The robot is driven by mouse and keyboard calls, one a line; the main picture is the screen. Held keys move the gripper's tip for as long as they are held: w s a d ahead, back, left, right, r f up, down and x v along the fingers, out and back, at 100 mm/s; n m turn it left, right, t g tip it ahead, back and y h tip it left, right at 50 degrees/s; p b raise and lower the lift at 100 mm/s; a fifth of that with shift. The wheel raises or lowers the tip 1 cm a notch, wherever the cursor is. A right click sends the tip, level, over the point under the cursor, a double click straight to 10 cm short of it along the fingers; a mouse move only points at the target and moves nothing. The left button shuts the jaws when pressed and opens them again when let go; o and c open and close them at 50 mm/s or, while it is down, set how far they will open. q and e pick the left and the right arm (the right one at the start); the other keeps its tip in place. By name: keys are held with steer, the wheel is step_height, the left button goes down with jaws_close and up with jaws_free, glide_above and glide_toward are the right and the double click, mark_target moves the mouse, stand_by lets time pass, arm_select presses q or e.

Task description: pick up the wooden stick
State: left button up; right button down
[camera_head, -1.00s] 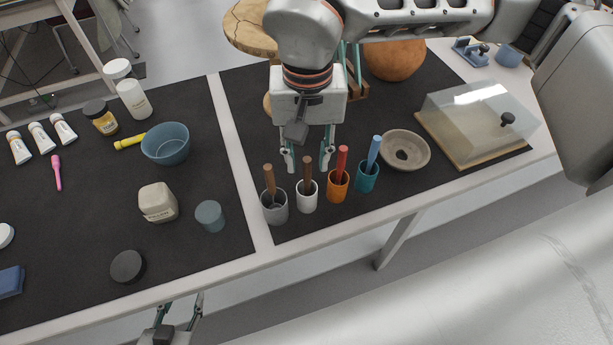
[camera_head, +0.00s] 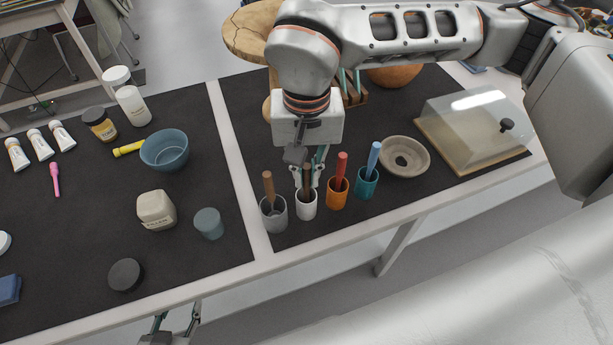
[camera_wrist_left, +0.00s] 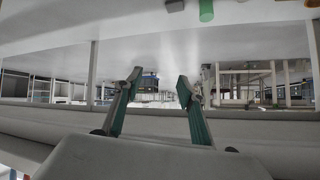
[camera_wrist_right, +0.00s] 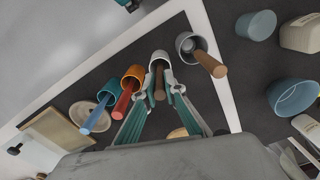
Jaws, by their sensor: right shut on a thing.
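A dark brown wooden stick (camera_head: 306,181) stands in a white cup (camera_head: 306,209) on the dark mat. My right gripper (camera_head: 308,172) is shut on this stick just above the cup's rim. In the right wrist view the stick (camera_wrist_right: 159,78) shows between the two fingertips, its lower end inside the cup. A second, lighter brown stick (camera_head: 268,186) leans in a grey cup (camera_head: 274,217) just to the left. My left gripper (camera_wrist_left: 155,88) is open and empty, low in front of the table's edge; it is partly cut off in the head view.
An orange cup (camera_head: 337,197) with a red stick and a teal cup (camera_head: 367,186) with a blue stick stand close on the right. A blue bowl (camera_head: 165,152) stands left.

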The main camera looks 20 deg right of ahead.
steer(key=shift+r, duration=0.55)
step_height(320, 180, up, 19)
steer(key=p, duration=0.2)
steer(key=shift+f, duration=0.15)
